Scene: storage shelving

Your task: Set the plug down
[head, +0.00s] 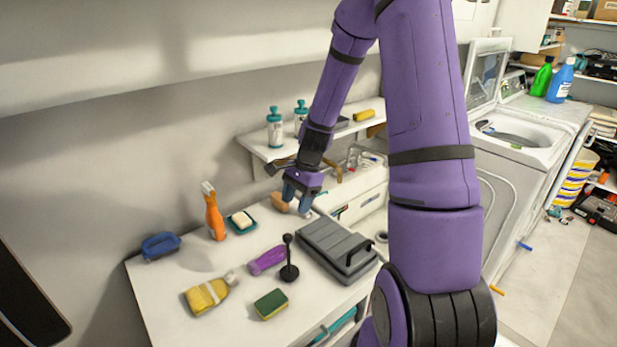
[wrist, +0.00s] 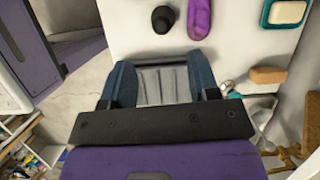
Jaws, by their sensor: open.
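A black object with a round base, thin stem and ball top, which I take to be the plug (head: 289,270), stands upright on the white tabletop (head: 233,272). It also shows from above at the top of the wrist view (wrist: 162,18). My gripper (head: 298,196) is over the back part of the table, beyond the plug and apart from it. In the wrist view its two blue fingers (wrist: 165,85) are spread. A grey ribbed surface shows between them, seemingly the grey case below; I see nothing held.
The grey case (head: 335,245) lies right of the plug. An orange spray bottle (head: 213,214) stands behind. A wall shelf (head: 262,150) is above.

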